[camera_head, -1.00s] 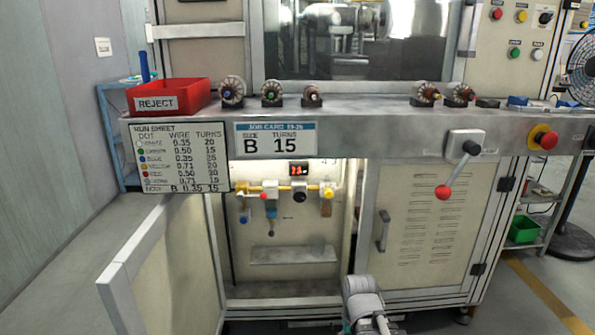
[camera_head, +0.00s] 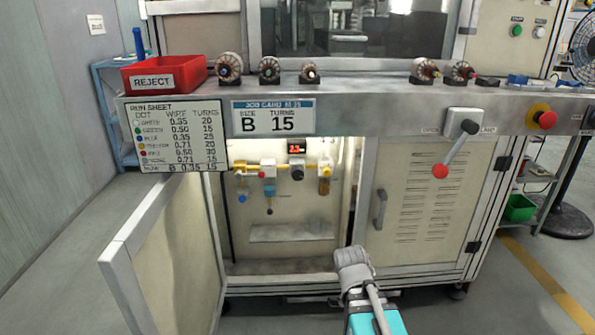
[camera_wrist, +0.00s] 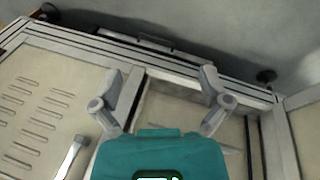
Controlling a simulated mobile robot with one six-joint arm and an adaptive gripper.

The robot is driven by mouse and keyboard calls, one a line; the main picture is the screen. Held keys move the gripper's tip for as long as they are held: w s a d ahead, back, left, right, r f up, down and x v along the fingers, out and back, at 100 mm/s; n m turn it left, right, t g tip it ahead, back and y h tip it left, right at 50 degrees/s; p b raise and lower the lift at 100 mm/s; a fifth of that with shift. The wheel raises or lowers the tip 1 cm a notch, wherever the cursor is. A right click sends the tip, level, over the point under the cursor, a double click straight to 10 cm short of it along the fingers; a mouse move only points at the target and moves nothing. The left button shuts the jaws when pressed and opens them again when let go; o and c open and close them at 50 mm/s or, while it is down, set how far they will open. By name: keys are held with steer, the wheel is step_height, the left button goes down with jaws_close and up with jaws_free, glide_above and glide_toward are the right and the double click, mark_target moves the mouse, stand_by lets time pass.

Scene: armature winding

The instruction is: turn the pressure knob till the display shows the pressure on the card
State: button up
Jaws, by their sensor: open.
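The display (camera_head: 297,148) glows with red digits inside the open cabinet. They are too small to read surely, perhaps 2.3. A dark round knob (camera_head: 297,174) sits just below it on the yellow air fittings. The job card (camera_head: 272,117) on the bench front reads size B, turns 15; I can read no pressure on it. The run sheet (camera_head: 173,134) lists dots, wire and turns. My gripper (camera_wrist: 160,80) is open and empty, fingers wide apart, over the lower cabinet front in the wrist view. In the head view my arm is low, below and right of the knob.
The hinged cabinet door (camera_head: 165,260) stands open on the left. A closed vented door (camera_head: 425,205) is on the right, with a red-ball lever (camera_head: 440,171) above it. A red reject bin (camera_head: 165,74) and several wound armatures stand on the bench. Floor in front is clear.

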steer(key=w+r+n+t+h+p, duration=0.2)
steer(key=w+r+n+t+h, duration=0.2)
steer(key=w+r+n+t, duration=0.75)
steer(key=n+t+y+p, duration=0.1)
steer(key=n+t+y, duration=0.4)
steer(key=n, duration=1.6)
glide_toward(298, 176)
steer(key=s+y, duration=0.1)
steer(key=s, duration=0.1)
steer(key=shift+d+r+m+g, duration=0.25)
steer(key=shift+d+r+g, duration=0.1)
steer(key=shift+r, duration=0.1)
steer(key=shift+w, duration=0.1)
steer(key=shift+w, duration=6.75)
